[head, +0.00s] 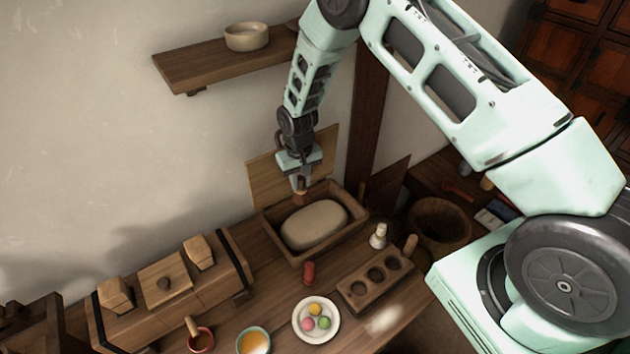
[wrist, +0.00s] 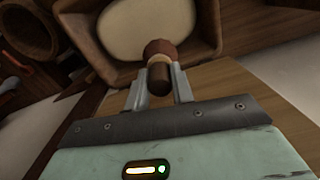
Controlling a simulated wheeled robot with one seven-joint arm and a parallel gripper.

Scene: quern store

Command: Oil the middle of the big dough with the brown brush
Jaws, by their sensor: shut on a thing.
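The big dough (head: 314,224) is a pale, smooth oval lying in a wooden trough (head: 290,257). It also shows at the top of the wrist view (wrist: 146,27). My gripper (head: 299,186) is shut on the brown brush (head: 300,197), which it holds upright above the back edge of the trough. In the wrist view the brush (wrist: 159,72) sits between the two fingers, its brown head toward the dough. I cannot tell whether the brush touches the dough or trough. A bowl of yellow-orange liquid, perhaps oil (head: 254,342), stands at the front of the table.
A plate of coloured balls (head: 333,330), a red object (head: 309,273) and a wooden block with round hollows (head: 352,289) stand before the trough. A wooden chest (head: 205,295) is left, a basket (head: 438,238) right. A board (head: 262,178) leans behind; a shelf (head: 195,68) hangs above.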

